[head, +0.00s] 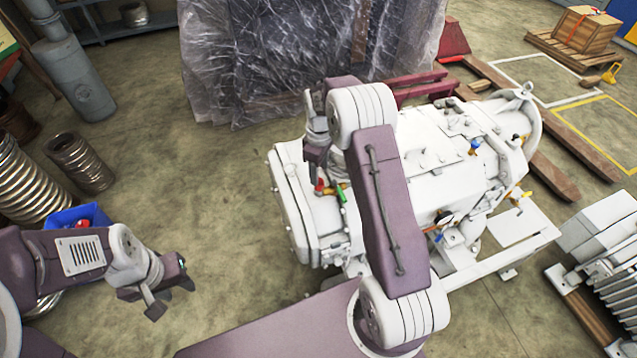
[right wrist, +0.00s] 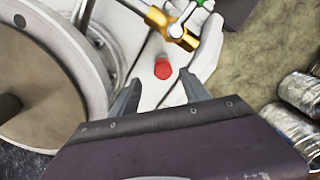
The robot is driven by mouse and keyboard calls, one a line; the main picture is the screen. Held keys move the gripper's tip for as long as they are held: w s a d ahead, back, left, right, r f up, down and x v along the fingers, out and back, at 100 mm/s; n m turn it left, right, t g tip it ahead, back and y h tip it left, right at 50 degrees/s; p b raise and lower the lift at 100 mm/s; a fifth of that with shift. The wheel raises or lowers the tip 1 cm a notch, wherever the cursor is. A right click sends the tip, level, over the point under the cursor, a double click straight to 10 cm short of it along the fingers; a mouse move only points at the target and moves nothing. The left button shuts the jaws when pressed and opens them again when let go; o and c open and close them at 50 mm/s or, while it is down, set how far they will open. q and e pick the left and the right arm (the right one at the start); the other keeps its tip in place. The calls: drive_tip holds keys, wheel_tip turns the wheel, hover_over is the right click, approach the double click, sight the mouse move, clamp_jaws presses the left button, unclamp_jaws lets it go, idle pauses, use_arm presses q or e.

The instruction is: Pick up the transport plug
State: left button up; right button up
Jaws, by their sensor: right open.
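A small red plug (right wrist: 162,68), which I take for the transport plug, sits on the white machine body in the right wrist view. It shows between the tips of my right gripper (right wrist: 160,79), whose fingers are apart with a gap on each side of it. I cannot tell how far beyond the fingertips it lies. In the head view my right gripper (head: 316,158) is at the left end of the white vacuum machine (head: 440,160), its fingers mostly hidden. My left gripper (head: 171,294) hangs over the floor at the lower left, empty, its fingers apart.
A brass valve fitting (right wrist: 172,27) with a green handle is close beyond the plug. A big round flange (right wrist: 45,80) stands at the left in the right wrist view. A blue bin (head: 72,217) and metal hoses (head: 80,163) are at the left of the head view.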

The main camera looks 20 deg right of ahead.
sight(319, 187)
drive_tip(key=shift+w+f, duration=0.15)
drive_tip(key=shift+f, duration=0.2)
drive_tip(key=f, duration=0.2)
drive_tip(key=s+f+p, duration=0.1)
drive_tip(key=f, duration=0.1)
drive_tip(key=shift+a, duration=0.2)
drive_tip(key=shift+w+f, duration=0.2)
drive_tip(key=shift+f, duration=0.2)
drive_tip(key=shift+s+r, duration=0.1)
clamp_jaws()
